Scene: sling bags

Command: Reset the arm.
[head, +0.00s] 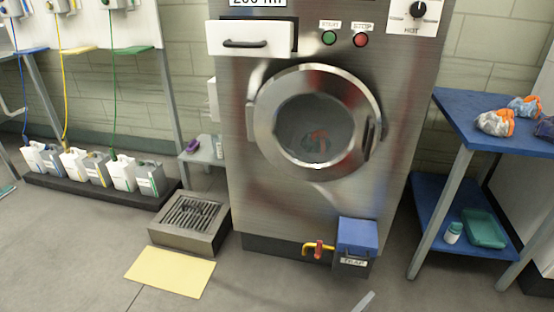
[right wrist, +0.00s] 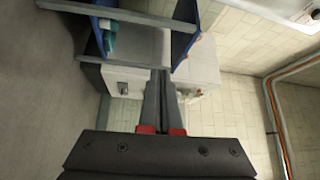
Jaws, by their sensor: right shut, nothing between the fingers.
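My right gripper (right wrist: 161,78) is shut and empty in the right wrist view, its two dark fingers pressed together above red pads. Only its grey tip (head: 364,300) shows in the head view, at the bottom edge, low in front of the washing machine (head: 228,150). The rest of the right arm is out of the frame. My left gripper is not in view.
A blue-lidded box (head: 357,236) with a yellow pipe sits low on the machine. A floor grate (head: 190,217), yellow mat (head: 170,272) and several jugs (head: 122,173) are left.

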